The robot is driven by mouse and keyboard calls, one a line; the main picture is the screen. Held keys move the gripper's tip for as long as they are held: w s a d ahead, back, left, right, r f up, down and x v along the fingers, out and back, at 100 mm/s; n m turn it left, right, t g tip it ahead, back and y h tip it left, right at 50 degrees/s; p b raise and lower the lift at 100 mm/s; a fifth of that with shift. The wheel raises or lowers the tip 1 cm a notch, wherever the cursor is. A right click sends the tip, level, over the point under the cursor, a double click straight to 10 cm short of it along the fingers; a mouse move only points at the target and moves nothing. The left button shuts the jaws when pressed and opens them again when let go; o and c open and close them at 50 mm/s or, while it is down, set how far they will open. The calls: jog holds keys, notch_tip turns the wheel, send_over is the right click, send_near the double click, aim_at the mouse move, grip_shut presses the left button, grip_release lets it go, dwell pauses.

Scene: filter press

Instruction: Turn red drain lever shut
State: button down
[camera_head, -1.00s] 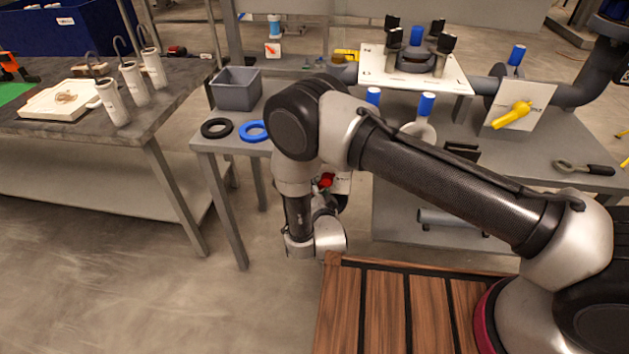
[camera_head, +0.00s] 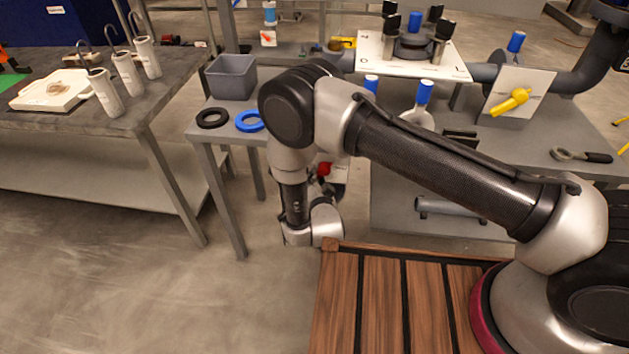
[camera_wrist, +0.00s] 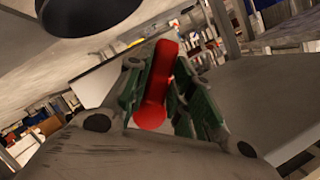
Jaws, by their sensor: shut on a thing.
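The red drain lever (camera_wrist: 157,85) stands between the green-padded fingers of my gripper (camera_wrist: 160,98) in the wrist view, with its rounded end towards the camera. The fingers are shut on it, one on each side. In the head view a small red part of the lever (camera_head: 324,168) shows below the bench top, beside a pale plate (camera_head: 341,173). My arm hides much of it there, and the fingers are hard to make out. The lever's exact angle cannot be told from the head view.
A bench with a grey bin (camera_head: 231,77), a black ring (camera_head: 212,117) and a blue ring (camera_head: 249,121) stands behind my arm. A yellow lever (camera_head: 510,102) on a plate and a wrench (camera_head: 581,156) are at right. Open floor lies at lower left.

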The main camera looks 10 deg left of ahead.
jog(key=d+n+h, duration=0.1)
jog(key=n+h, duration=0.1)
jog(key=n, duration=0.1)
jog(key=d+n+h, duration=0.1)
jog(key=n+h, duration=0.1)
jog(key=d+n+h, duration=0.2)
jog(key=n, duration=0.1)
jog(key=shift+f+n+g, duration=0.3)
jog(key=shift+f, duration=0.1)
jog(key=n+h, duration=0.1)
jog(key=d+n+h, duration=0.1)
jog(key=n, duration=0.1)
jog(key=shift+d+r, duration=0.15)
jog(key=shift+r, duration=0.25)
jog(key=shift+r+n+t, duration=0.1)
jog(key=shift+n+t, duration=0.2)
jog(key=shift+t, duration=0.1)
jog(key=c, duration=1.2)
grip_release()
jog(key=shift+c, duration=0.2)
jog(key=v, duration=1.2)
